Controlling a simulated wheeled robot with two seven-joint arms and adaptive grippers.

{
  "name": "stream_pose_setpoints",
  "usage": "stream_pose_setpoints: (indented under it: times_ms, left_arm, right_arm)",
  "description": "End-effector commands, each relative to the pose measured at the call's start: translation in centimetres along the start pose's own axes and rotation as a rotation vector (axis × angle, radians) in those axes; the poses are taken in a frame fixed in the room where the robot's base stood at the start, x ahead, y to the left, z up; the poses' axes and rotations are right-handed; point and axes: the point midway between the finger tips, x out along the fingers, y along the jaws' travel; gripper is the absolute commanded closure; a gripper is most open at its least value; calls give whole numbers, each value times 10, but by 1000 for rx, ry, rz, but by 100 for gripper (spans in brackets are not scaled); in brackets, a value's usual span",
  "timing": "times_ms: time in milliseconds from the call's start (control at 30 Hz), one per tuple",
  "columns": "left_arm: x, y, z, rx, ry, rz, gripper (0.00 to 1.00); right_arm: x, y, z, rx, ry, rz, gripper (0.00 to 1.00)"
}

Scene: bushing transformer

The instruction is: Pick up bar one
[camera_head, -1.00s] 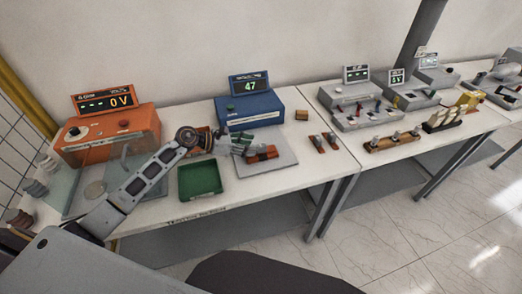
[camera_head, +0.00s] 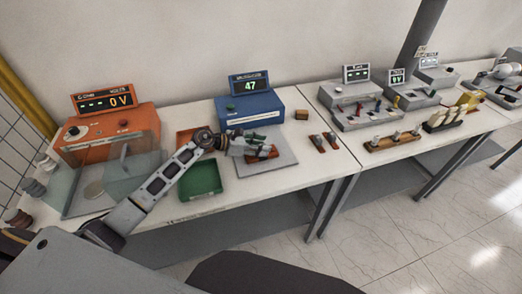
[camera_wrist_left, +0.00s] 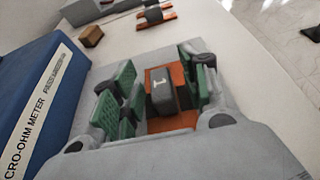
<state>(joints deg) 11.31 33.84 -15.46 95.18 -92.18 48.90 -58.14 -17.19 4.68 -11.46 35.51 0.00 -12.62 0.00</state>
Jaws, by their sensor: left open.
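Bar one is a dark grey block marked "1" (camera_wrist_left: 163,88) on an orange-brown base (camera_wrist_left: 172,122), in the middle of the left wrist view. My left gripper (camera_wrist_left: 160,92) is open, with its green-padded fingers on either side of the bar. I cannot tell whether the pads touch it. In the head view my left gripper (camera_head: 258,147) is over the grey plate (camera_head: 280,167), and it partly hides the bar there. My right gripper is not in view.
The blue micro-ohm meter (camera_head: 250,112) stands just behind the gripper. A green tray (camera_head: 201,180) and an orange-brown tray (camera_head: 188,138) lie to its left.

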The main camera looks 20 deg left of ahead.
Motion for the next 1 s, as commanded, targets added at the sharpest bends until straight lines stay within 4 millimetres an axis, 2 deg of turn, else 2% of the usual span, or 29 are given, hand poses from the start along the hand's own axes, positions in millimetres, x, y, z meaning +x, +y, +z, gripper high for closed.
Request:
stream_pose_setpoints:
  times_ms: [500,867,1000]
  left_arm:
    - [2,0,0,0,1,0,55]
    - [2,0,0,0,1,0,100]
    - [2,0,0,0,0,1,100]
  right_arm:
    - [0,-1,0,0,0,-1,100]
    - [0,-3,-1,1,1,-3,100]
    - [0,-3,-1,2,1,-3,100]
